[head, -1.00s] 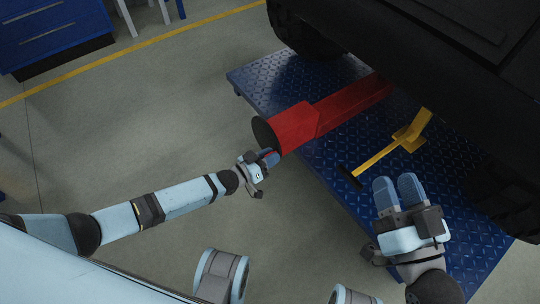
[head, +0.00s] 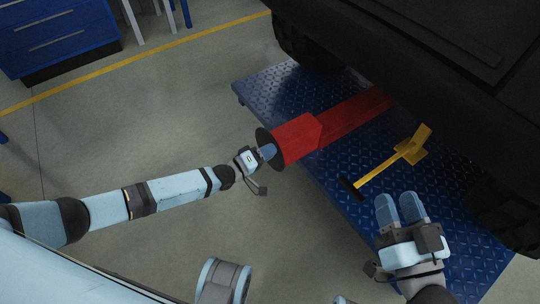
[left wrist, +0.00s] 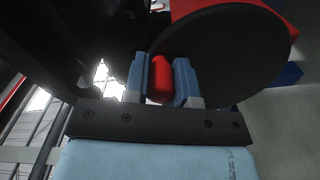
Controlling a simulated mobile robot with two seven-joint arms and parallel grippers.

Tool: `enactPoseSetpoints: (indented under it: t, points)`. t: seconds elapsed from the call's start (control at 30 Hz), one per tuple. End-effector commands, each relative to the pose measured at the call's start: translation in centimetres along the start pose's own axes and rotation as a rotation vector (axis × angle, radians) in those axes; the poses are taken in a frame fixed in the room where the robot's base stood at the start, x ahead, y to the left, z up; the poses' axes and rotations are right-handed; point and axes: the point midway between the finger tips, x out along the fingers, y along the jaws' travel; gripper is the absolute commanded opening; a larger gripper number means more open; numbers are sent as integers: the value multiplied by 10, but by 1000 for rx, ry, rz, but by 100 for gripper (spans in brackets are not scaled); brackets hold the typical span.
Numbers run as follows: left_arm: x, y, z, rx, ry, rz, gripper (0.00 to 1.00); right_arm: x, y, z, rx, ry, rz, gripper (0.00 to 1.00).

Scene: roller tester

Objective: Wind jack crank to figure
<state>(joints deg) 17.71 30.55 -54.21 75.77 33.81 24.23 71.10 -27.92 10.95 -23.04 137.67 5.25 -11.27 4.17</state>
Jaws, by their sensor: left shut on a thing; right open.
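The red jack (head: 297,138) lies on the blue plate, with its black crank disc (head: 262,137) on the end facing left. The disc also fills the upper right of the left wrist view (left wrist: 235,45). My left gripper (head: 267,151) is at the disc's face. It is shut on the red crank knob (left wrist: 160,80), which sits between its two blue fingers. The knob is hidden in the head view. My right gripper (head: 401,208) is open and empty above the plate's near edge. No readable figure shows.
A blue diamond-plate platform (head: 270,88) carries the jack and a yellow lever with a black crossbar (head: 376,174). A dark vehicle (head: 420,50) overhangs the back right. A blue drawer cabinet (head: 60,35) stands far left. The floor (head: 120,125) between is clear.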

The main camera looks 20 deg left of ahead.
Motion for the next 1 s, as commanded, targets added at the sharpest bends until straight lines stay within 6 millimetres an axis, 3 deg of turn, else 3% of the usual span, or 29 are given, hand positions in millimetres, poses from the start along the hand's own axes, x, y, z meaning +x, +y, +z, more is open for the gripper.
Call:
enactPoseSetpoints:
  t: [0.77,0.8,0.87,1.0]
  points:
    - [0,1,-7,-96,0,-1,0,2,-2,-8,0,29,-10,43]
    - [0,1,-7,-96,0,-1,34,2,-2,-8,0,28,-10,43]
    - [0,1,-7,-96,0,-1,48,2,-2,-7,0,28,-10,43]
    - [0,1,-7,-96,0,-1,50,2,-2,-7,1,26,-10,43]
